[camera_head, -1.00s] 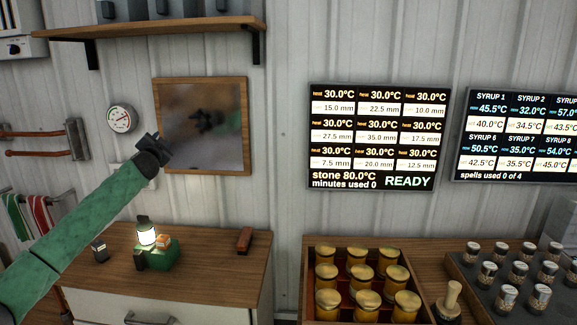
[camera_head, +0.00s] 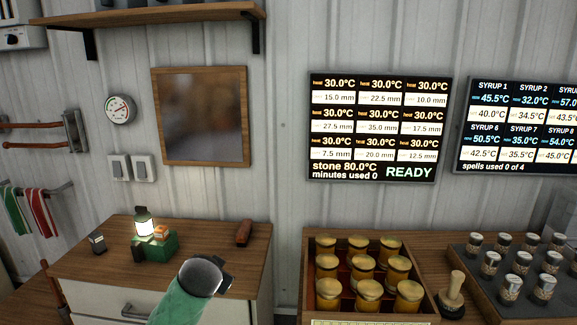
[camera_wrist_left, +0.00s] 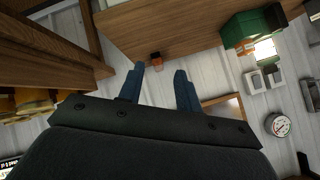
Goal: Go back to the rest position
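My left arm, green with a dark end, comes in at the bottom of the head view. The left gripper's dark end (camera_head: 215,275) is in front of the wooden-topped cabinet (camera_head: 90,255), low in the picture; its fingers are hard to make out there. In the left wrist view the two blue fingers of the left gripper (camera_wrist_left: 157,76) stand apart with nothing held between them. My right gripper is in neither view.
On the cabinet are a green box with a lit lantern (camera_head: 145,228) and a reddish-brown block (camera_head: 244,233). A crate of gold-lidded jars (camera_head: 420,305), a wooden-handled tool (camera_head: 455,290) and a rack of small jars (camera_head: 480,290) stand right. A mirror (camera_head: 158,120) hangs on the wall.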

